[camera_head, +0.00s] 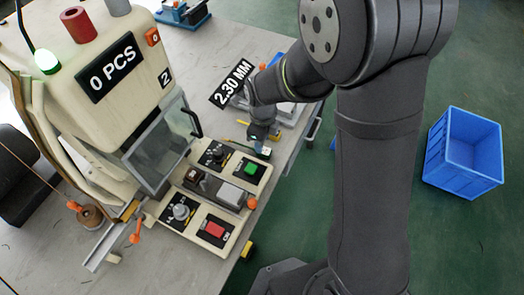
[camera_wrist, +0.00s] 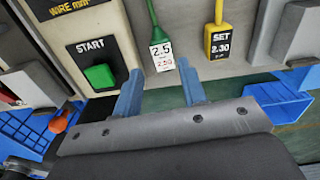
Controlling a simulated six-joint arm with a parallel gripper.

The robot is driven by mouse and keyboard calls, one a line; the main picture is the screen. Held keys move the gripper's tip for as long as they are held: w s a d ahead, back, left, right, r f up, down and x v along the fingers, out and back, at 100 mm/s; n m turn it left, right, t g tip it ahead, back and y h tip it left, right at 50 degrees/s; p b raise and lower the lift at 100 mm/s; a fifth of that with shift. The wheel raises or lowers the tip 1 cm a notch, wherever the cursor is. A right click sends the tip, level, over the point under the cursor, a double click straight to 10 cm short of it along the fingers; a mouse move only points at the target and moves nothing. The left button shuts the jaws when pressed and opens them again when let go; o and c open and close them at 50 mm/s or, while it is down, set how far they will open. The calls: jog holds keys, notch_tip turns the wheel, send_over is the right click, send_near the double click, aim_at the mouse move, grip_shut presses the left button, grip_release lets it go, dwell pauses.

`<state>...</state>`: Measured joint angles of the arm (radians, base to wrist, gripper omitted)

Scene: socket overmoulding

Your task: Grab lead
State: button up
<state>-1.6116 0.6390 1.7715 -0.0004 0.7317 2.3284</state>
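My gripper (camera_wrist: 160,68) has two blue fingers spread apart, with nothing seen clamped between them. In the wrist view, a green tapered piece (camera_wrist: 164,20) with a white tag (camera_wrist: 162,56) reading 2.5 shows between and just beyond the fingertips. I cannot tell whether the fingers touch the tag, or whether this piece is the lead. To its right is a yellow tool-like piece (camera_wrist: 219,40) marked SET 2.30. In the head view, my gripper (camera_head: 260,142) is low over the bench edge, right of the control panel; the arm hides part of that area.
The machine's panel has a green START button (camera_wrist: 99,75), also in the head view (camera_head: 250,168), and a red button (camera_head: 214,229). A 2.30 MM sign (camera_head: 231,84) stands behind my gripper. A blue crate (camera_head: 463,152) sits on the floor, right, with open floor around it.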

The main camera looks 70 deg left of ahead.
aim_at(248, 147)
jog(key=shift+a+f, duration=0.2)
jog(key=shift+f, duration=2.5)
jog(key=c, duration=0.8)
jog(key=shift+o, duration=0.2)
jog(key=shift+r, duration=0.1)
